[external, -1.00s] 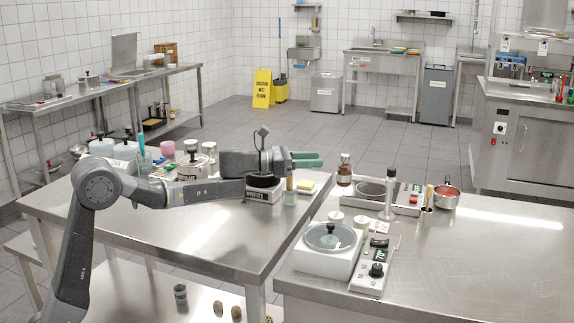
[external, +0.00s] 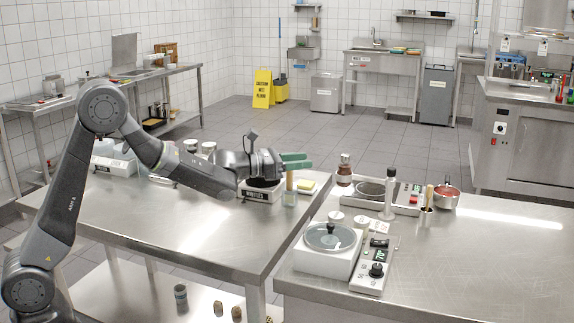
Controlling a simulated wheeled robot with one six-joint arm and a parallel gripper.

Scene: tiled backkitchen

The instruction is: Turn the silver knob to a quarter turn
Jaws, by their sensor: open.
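My gripper (external: 297,160) has green fingertips and is open and empty. In the picture it points right, above the far right part of the left steel table (external: 205,235). I cannot make out a clearly silver knob. A white control box (external: 366,285) on the right counter has a lit display and a dark knob (external: 376,269). A dial (external: 499,128) shows on the steel cabinet at far right. My gripper is apart from both.
A white cooker with a glass lid (external: 327,237) stands beside the control box. A waffle iron (external: 262,190), a glass jar with a brush (external: 290,197) and a sponge (external: 307,187) lie near my gripper. The right counter's front right is clear.

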